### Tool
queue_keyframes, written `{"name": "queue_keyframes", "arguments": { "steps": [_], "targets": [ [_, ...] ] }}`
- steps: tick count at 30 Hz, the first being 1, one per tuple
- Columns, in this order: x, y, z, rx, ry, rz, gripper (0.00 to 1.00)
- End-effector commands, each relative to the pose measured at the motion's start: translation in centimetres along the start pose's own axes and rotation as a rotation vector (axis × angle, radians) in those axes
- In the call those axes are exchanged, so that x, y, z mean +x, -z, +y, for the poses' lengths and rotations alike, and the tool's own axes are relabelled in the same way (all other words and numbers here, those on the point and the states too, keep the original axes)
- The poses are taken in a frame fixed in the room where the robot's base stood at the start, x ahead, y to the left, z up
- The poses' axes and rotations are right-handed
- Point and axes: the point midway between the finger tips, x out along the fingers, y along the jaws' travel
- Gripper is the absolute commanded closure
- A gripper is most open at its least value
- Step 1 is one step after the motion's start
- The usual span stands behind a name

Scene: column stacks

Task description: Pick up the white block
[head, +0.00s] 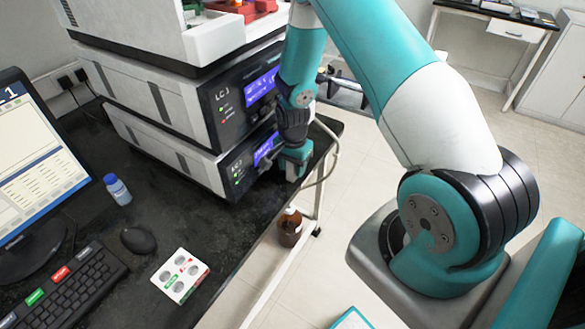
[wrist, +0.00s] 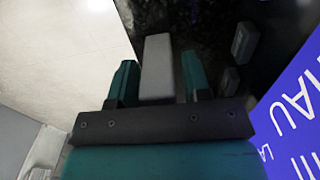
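The white block (wrist: 157,62) shows in the wrist view as a long, pale grey-white bar. It lies between the two teal fingers of my gripper (wrist: 158,80). The fingers stand apart on either side of it, with a narrow dark gap at the right finger; the left finger is very close to it. In the head view my gripper (head: 293,164) points down at the right edge of the dark bench, beside the front of the lower instrument. The block is hard to make out there.
Stacked LC instruments (head: 190,160) stand close to the left of my gripper. A brown bottle (head: 289,228) is below the bench edge.

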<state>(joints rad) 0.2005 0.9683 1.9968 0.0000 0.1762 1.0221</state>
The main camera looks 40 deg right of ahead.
Motion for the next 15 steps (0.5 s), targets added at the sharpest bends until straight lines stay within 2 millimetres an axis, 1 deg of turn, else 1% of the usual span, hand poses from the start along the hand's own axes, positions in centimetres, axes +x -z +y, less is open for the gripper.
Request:
{"name": "queue_keyframes", "arguments": {
  "steps": [1, 2, 3, 4, 15],
  "targets": [
    [-0.01, 0.0, 0.0, 0.0, 0.0, 0.0, 0.68],
    [-0.01, 0.0, 0.0, 0.0, 0.0, 0.0, 0.75],
    [-0.02, 0.0, 0.0, 0.0, 0.0, 0.0, 0.84],
    [-0.02, 0.0, 0.0, 0.0, 0.0, 0.0, 0.86],
    [-0.14, 0.01, 0.04, 0.0, 0.001, 0.0, 0.86]
  ]
}}
